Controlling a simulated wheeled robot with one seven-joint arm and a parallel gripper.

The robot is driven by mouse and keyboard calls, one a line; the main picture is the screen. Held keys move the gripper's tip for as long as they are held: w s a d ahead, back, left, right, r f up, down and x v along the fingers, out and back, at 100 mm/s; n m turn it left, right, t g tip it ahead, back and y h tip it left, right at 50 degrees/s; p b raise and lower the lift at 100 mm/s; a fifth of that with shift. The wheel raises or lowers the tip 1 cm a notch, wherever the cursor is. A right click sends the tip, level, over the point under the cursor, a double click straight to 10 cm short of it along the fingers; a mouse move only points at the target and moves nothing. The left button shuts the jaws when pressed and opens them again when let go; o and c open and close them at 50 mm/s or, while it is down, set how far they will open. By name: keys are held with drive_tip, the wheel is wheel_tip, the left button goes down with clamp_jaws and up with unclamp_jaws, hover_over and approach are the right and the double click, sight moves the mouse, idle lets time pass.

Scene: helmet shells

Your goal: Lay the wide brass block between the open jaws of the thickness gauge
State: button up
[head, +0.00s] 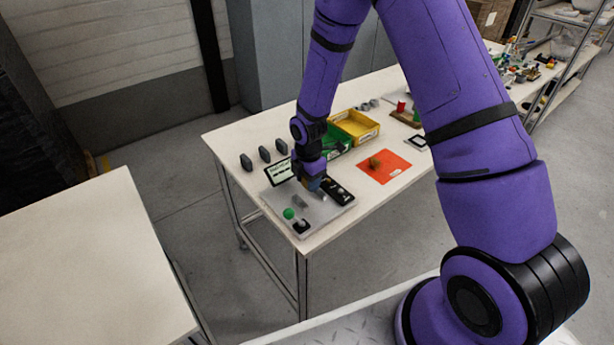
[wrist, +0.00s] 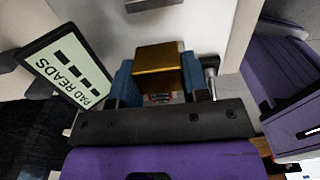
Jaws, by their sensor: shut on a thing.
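The wide brass block (wrist: 158,62) is between the two blue fingers of my gripper (wrist: 160,82) in the wrist view. My gripper is shut on it. In the head view my gripper (head: 312,186) is low over a grey plate (head: 318,210), which appears to be the thickness gauge's base. A small grey block-like part (head: 300,201) and a green knob (head: 289,213) stand on this plate. A sign reading "PAD READS" (wrist: 68,68) stands beside the gripper. The gauge's jaws are not clear in either view, and I cannot tell whether the block touches anything below.
A black device (head: 338,191) lies right of my gripper. An orange mat (head: 390,174) with a small brownish piece (head: 374,162) is further right. Green and yellow bins (head: 366,136) stand behind. Several dark upright pieces (head: 264,154) line the table's left. A metal post (wrist: 210,75) stands close to one finger.

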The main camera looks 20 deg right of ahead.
sight(309, 200)
drive_tip(key=shift+d+f, duration=0.1)
drive_tip(key=shift+f, duration=2.4)
drive_tip(key=shift+f, duration=0.45)
drive_tip(key=o, duration=1.1)
drive_tip(key=shift+o, duration=0.2)
